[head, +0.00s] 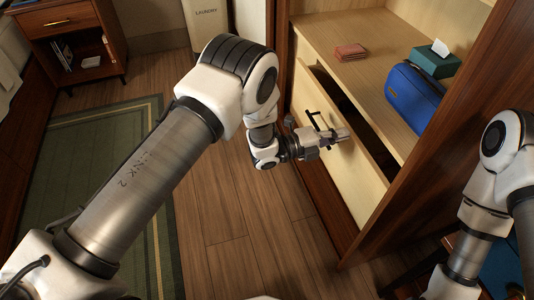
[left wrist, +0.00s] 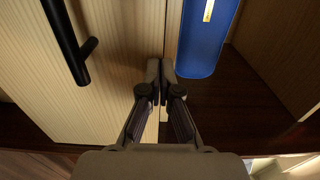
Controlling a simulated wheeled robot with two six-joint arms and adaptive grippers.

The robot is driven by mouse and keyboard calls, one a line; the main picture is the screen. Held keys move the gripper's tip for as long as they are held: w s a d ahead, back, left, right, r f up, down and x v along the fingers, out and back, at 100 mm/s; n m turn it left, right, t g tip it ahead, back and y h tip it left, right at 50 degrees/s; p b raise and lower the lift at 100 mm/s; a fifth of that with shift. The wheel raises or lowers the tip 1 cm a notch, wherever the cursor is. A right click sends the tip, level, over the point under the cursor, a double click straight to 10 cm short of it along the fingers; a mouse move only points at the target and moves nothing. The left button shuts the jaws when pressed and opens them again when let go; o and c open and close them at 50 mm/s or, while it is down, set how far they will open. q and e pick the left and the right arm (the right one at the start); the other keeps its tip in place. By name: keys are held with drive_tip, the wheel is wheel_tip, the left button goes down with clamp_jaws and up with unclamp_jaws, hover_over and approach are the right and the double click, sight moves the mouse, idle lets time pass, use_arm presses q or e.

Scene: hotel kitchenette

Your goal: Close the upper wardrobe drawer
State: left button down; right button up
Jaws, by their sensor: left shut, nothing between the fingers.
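The upper wardrobe drawer (head: 345,175) has a pale wood front and stands partly open, with a dark gap behind its top edge. Its black bar handle (head: 314,122) is on the front; it also shows at upper left in the left wrist view (left wrist: 76,50). My left gripper (head: 343,134) is shut and empty at the drawer front, beside the handle. In the left wrist view its fingertips (left wrist: 160,72) are together over the drawer's top edge; I cannot tell whether they touch it. My right arm shows at the right edge, but its gripper is out of view.
On the wardrobe shelf (head: 345,30) above the drawer are a blue bag (head: 413,98), a green tissue box (head: 434,61) and a small reddish stack (head: 350,52). A brown wardrobe side panel (head: 450,140) stands to the right. Wood floor (head: 225,215) is clear left of the drawer.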

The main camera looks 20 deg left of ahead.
use_arm(q)
drive_tip(key=b+x, duration=0.1)
drive_tip(key=x, duration=0.5)
drive_tip(key=shift+w+f, duration=0.1)
idle(0.3)
